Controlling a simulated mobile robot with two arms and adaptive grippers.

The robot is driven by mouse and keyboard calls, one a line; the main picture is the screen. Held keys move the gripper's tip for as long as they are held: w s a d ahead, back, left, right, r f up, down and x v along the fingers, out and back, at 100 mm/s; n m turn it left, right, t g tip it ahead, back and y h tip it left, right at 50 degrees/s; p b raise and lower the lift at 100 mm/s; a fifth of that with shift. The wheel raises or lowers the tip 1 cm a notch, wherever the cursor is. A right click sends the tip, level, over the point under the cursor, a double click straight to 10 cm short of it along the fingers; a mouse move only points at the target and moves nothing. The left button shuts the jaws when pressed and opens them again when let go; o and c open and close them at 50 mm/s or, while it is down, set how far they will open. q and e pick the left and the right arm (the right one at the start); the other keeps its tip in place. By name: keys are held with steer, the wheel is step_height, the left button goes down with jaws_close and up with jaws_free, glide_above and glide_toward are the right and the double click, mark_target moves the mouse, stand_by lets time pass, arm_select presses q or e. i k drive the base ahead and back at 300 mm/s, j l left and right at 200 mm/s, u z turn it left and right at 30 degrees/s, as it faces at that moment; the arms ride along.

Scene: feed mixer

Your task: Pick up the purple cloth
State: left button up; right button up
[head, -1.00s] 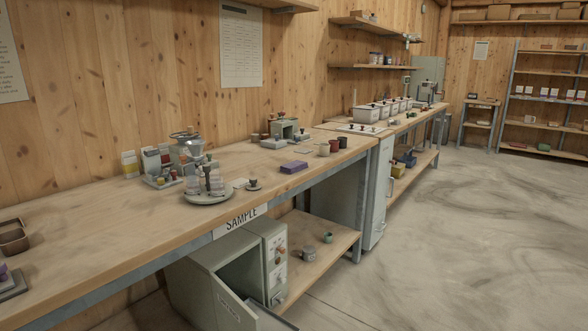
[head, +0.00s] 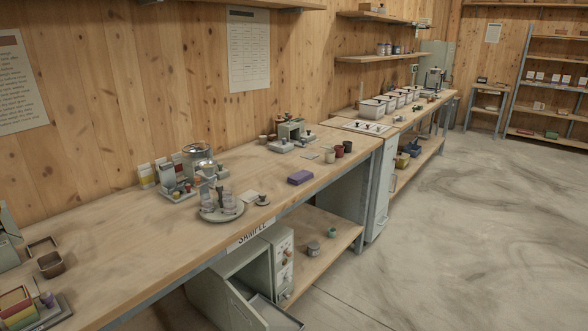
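The purple cloth (head: 300,177) looks like a small folded block. It lies flat on the wooden workbench (head: 150,240), close to the front edge and right of the round grey tray. Nothing covers it. Neither of my grippers shows in the head view.
A round tray (head: 221,213) with glass vessels stands left of the cloth. A small dark-knobbed object (head: 262,199) sits between them. Several cups (head: 338,151) stand behind and right. An open grey cabinet (head: 240,285) is under the bench. Open floor (head: 450,240) lies to the right.

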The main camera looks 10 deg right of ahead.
mark_target(298, 178)
steer(key=l+u, duration=0.1)
steer(key=u, duration=0.3)
steer(key=i+l+u, duration=0.1)
steer(key=u, duration=0.35)
steer(key=l+u, duration=0.1)
steer(key=u, duration=0.3)
steer(key=l+u, duration=0.3)
steer(key=l, duration=0.3)
steer(key=l+u, duration=0.3)
steer(key=l, duration=0.3)
steer(key=l+u, duration=0.3)
steer(key=l, duration=0.3)
steer(key=k+l+u, duration=0.15)
steer(key=l+u, duration=0.15)
steer(key=l, duration=0.3)
